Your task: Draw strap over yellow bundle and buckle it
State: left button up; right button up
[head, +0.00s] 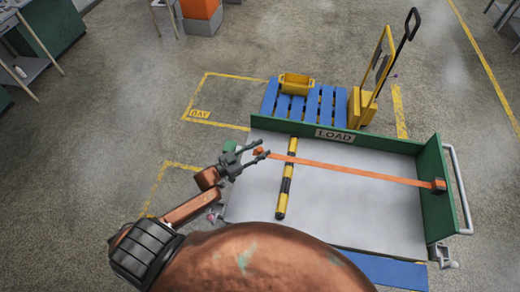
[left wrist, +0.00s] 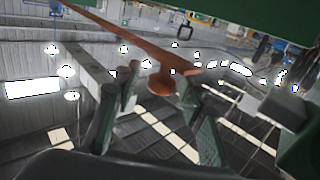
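The orange strap (head: 350,171) runs across the cart deck from the right side to my left gripper. The yellow bundle (head: 287,182), long with black bands, lies lengthwise on the deck under the strap's line; contact is unclear. In the left wrist view, the strap's rounded orange end (left wrist: 160,83) appears between the spread fingers (left wrist: 158,92), with gaps on both sides. My right gripper is not visible.
The cart's grey deck (head: 360,215) is mostly bare, with green walls (head: 395,146) at back and right. Floor left of the cart is clear.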

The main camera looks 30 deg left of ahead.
aim_at(260, 149)
pick_arm(q)
notch_tip(260, 149, up, 10)
dwell(0.5)
